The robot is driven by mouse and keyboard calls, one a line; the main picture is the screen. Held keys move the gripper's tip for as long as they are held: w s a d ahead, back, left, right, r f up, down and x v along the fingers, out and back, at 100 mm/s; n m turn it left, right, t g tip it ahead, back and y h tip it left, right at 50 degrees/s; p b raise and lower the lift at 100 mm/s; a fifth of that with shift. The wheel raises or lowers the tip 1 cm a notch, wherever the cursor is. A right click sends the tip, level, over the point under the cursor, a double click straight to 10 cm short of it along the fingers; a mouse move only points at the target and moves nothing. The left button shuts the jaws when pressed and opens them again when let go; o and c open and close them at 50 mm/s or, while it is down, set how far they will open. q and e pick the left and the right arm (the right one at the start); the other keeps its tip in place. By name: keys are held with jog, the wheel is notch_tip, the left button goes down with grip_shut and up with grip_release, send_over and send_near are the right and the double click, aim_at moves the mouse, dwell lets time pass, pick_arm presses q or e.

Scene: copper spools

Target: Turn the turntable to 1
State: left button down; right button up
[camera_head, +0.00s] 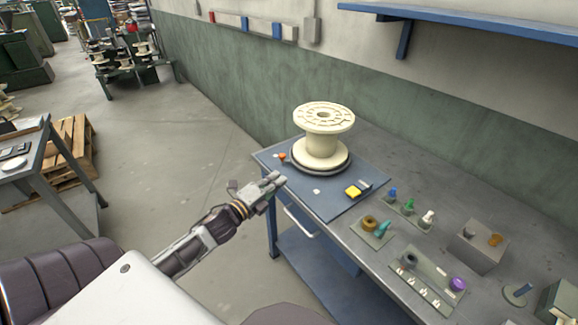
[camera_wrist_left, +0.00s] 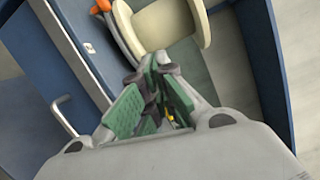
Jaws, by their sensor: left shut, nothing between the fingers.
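A cream spool (camera_head: 323,130) stands upright on a round turntable (camera_head: 322,171) at the back left of the workbench. An orange knob (camera_head: 282,156) shows at the turntable's left side. In the left wrist view the spool (camera_wrist_left: 162,24), the turntable's rim (camera_wrist_left: 124,28) and the orange knob (camera_wrist_left: 102,5) are beyond the fingers. A small white mark (camera_head: 316,191) lies on the blue mat in front of the turntable. My left gripper (camera_head: 277,180) is shut and empty, just left of the bench edge and apart from the knob. Its green finger pads (camera_wrist_left: 160,80) show in the wrist view. My right gripper is out of view.
Coloured small parts and trays (camera_head: 373,230) fill the bench to the right. A drawer handle (camera_head: 299,222) juts from the bench front. A wall stands behind; floor left of the bench is open.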

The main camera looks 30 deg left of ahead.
pick_arm(q)
jog(key=a+f+n+y, duration=0.1)
jog(key=a+f+n+g, duration=0.1)
jog(key=n, duration=0.1)
jog(key=n+y, duration=0.1)
jog(key=n, duration=0.1)
jog(key=shift+w+a+f+y, duration=0.1)
jog(key=shift+a+f+y, duration=0.2)
jog(key=shift+a+f, duration=0.1)
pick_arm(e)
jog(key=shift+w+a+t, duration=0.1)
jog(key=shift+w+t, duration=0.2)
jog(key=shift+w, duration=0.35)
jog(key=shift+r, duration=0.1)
pick_arm(q)
jog(key=shift+w, duration=0.15)
jog(key=shift+w+f, duration=0.2)
jog(key=shift+w, duration=1.45)
jog(key=shift+w+f, duration=0.15)
jog(key=shift+w, duration=1.45)
jog(key=shift+w+f, duration=0.2)
jog(key=shift+w, duration=1.45)
jog(key=shift+w+a+f, duration=0.2)
jog(key=shift+w+a, duration=0.45)
jog(key=shift+w+a+f, duration=0.15)
jog(key=shift+w+a, duration=0.5)
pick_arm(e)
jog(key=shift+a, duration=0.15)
